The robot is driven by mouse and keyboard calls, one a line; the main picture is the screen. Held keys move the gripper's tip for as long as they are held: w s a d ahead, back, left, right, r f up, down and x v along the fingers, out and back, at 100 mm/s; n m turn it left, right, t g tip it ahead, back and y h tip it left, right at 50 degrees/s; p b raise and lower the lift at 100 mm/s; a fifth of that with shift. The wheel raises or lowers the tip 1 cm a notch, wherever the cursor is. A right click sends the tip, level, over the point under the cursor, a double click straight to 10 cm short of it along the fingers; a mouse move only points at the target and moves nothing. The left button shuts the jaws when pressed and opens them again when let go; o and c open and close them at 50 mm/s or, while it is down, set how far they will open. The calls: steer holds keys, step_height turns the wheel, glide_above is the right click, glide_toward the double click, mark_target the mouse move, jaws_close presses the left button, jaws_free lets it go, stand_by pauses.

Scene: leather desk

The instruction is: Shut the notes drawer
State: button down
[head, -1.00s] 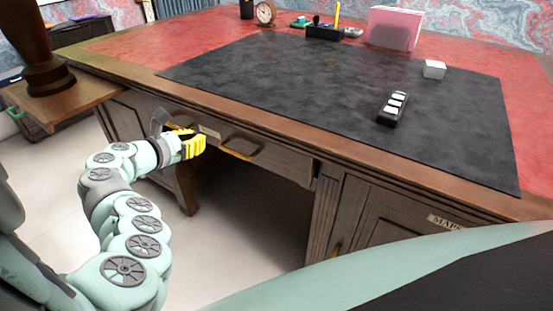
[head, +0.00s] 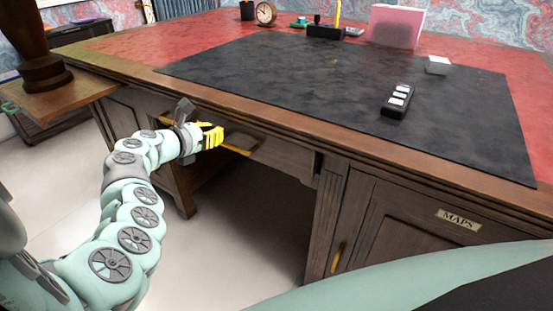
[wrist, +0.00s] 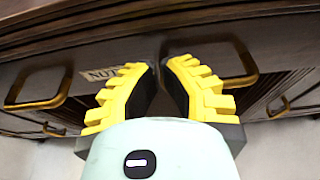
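The notes drawer (head: 285,150) is a wide, dark wooden front under the desk's top edge. Its brass handle (head: 240,147) shows just right of my gripper (head: 218,130). In the wrist view, a label reading "NOT" (wrist: 98,75) is partly covered by a yellow finger. A brass handle (wrist: 38,90) is to its left and another (wrist: 240,72) to its right. My gripper (wrist: 160,66) points at the drawer front between these handles. Its fingertips are a little apart, with nothing between them. I cannot tell whether they touch the front, nor how far the drawer stands out.
The desk (head: 483,75) has a red top with a black mat (head: 280,85). A remote-like device (head: 397,101) and small white box (head: 437,65) are on it. A "MAPS" cabinet (head: 400,235) is at lower right. The kneehole below is open. A side shelf (head: 75,93) is left.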

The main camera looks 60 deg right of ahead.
mark_target(224, 126)
steer(key=shift+b+x, duration=0.5)
steer(key=shift+x, duration=0.75)
steer(key=shift+d+b, duration=0.75)
steer(key=shift+d, duration=0.5)
